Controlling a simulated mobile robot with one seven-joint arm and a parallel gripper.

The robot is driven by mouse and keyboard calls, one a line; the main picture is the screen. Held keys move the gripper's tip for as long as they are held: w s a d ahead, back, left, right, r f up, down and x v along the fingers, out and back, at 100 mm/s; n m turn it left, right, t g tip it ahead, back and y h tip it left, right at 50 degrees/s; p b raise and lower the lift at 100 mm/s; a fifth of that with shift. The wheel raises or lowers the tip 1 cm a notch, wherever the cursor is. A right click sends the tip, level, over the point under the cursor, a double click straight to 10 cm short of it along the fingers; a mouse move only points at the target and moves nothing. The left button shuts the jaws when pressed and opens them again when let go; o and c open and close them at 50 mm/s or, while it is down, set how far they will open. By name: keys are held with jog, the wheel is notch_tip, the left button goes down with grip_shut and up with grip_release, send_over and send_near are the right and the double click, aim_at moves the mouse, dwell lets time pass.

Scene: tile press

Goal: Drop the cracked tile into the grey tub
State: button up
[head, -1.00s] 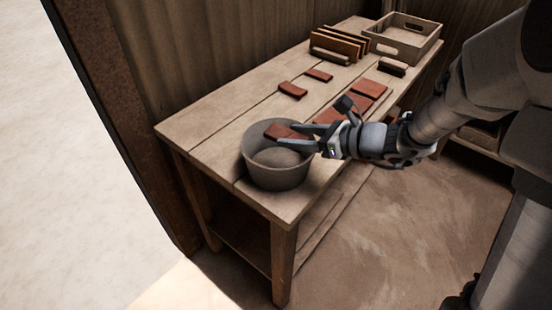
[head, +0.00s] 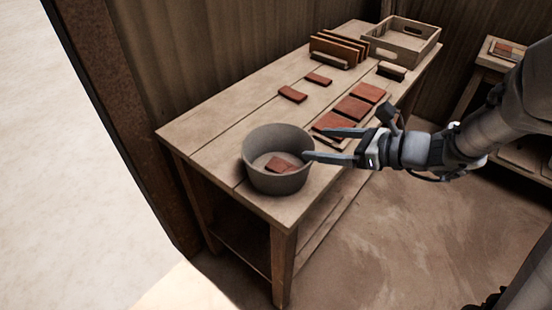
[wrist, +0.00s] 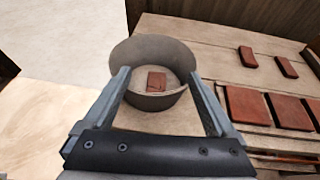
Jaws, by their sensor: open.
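A reddish-brown tile (head: 279,165) lies on the floor of the grey tub (head: 252,175). The wrist view also shows the tile (wrist: 156,82) inside the tub (wrist: 183,56), with a dark line near its lower edge that may be a crack. The tub stands upright on the near end of the wooden table. My gripper (head: 318,144) is open and empty, with its fingertips at the right side of the tub's rim. In the wrist view my gripper (wrist: 168,80) shows its fingers spread, apart from the tile.
Red tiles (head: 354,108) lie in a row along the table's (head: 225,100) right side, and two smaller pieces (head: 293,94) lie left of them. A rack of upright tiles (head: 340,50), a wooden crate (head: 402,54) and a brush-like block (head: 391,70) stand farther back.

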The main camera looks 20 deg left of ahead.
jog(key=p+v, duration=0.1)
jog(key=v, duration=0.9)
jog(key=s+d+r+n+g+h+p, duration=0.1)
jog(key=s+r+n+g+h+p, duration=0.35)
jog(key=s+n, duration=0.7)
jog(key=s+d+r+n+t+h+p, duration=0.2)
jog(key=d+r+n+t+h+p, duration=0.2)
jog(key=d+r+n+t+h, duration=0.2)
notch_tip(320, 180, up, 3)
jog(key=d+n+h, duration=0.2)
jog(key=n, duration=0.2)
jog(key=shift+s+d+r, duration=0.15)
jog(key=shift+s, duration=0.05)
jog(key=shift+s+d, duration=0.1)
jog(key=shift+s, duration=0.05)
